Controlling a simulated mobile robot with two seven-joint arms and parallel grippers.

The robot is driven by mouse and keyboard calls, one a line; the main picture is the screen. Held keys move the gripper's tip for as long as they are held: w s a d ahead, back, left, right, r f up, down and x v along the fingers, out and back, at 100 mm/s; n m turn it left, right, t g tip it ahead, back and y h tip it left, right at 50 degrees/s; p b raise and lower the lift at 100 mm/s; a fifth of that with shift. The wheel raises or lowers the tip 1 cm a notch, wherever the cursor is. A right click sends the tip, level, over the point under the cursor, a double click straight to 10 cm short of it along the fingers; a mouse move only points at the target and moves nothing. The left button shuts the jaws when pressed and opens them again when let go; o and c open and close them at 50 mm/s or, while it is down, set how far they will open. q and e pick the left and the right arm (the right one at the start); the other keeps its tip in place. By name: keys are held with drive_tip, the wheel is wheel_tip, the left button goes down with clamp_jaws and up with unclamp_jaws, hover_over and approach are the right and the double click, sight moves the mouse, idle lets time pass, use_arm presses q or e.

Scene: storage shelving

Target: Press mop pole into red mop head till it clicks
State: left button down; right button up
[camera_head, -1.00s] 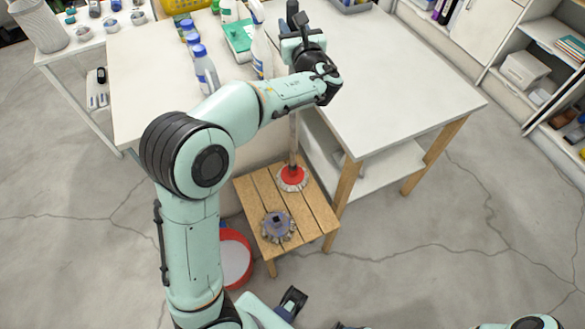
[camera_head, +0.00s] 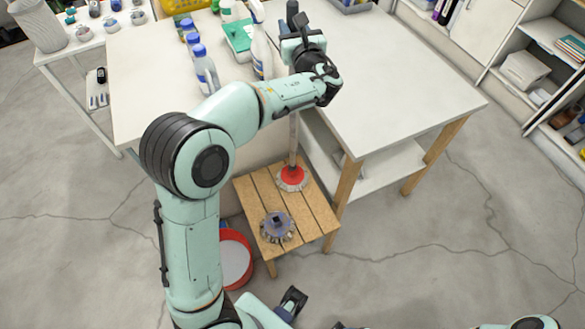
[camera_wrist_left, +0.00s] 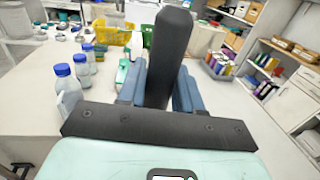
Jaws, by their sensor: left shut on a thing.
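The mop pole (camera_head: 293,138) stands close to upright beside the front edge of the white table, with its black top end (camera_wrist_left: 170,55) large in the left wrist view. My left gripper (camera_head: 297,45) is shut around the pole near its top, with blue finger pads on both sides. The red mop head (camera_head: 291,179), with a pale fringe, sits on a slatted wooden stool (camera_head: 260,190). The pole's lower end meets the middle of the red head. Whether it is fully seated cannot be told.
A grey-purple mop head (camera_head: 277,226) sits nearer on the stool. A red bucket (camera_head: 237,262) stands on the floor left of the stool. Bottles (camera_head: 204,70) and a green-white item stand on the white table (camera_head: 400,100); its right part is clear. Shelving stands at right.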

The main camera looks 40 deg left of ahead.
idle(0.4)
use_arm(q)
drive_tip(key=c, duration=0.7)
unclamp_jaws()
drive_tip(key=shift+f, duration=0.1)
